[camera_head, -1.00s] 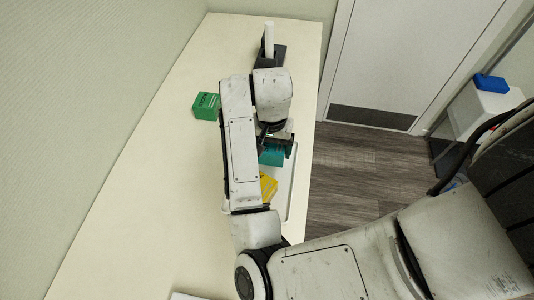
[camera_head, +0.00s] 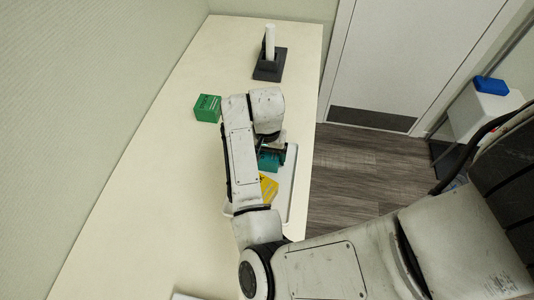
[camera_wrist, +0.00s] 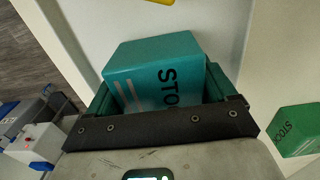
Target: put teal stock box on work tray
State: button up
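The teal stock box (camera_wrist: 160,70) sits between the two dark green finger pads of my gripper (camera_wrist: 165,90) in the wrist view, the pads close against its sides. In the head view the teal box (camera_head: 268,161) shows just below my wrist, partly hidden by my arm and gripper (camera_head: 272,150). It is over the far part of the white work tray (camera_head: 289,180). I cannot tell whether its underside touches the tray. My arm hides the tray's left side.
A yellow box (camera_head: 268,187) is on the tray, near the teal box. A green stock box (camera_head: 207,108) stands on the counter to the left. A dark stand with a white upright cylinder (camera_head: 270,65) is at the far end. The counter's left side is clear.

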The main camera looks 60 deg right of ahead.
jog(key=shift+o, duration=1.3)
jog(key=shift+r, duration=0.1)
notch_tip(320, 180, up, 12)
jog(key=shift+r+p, duration=0.1)
jog(key=shift+p, duration=0.7)
jog(key=shift+s, duration=0.1)
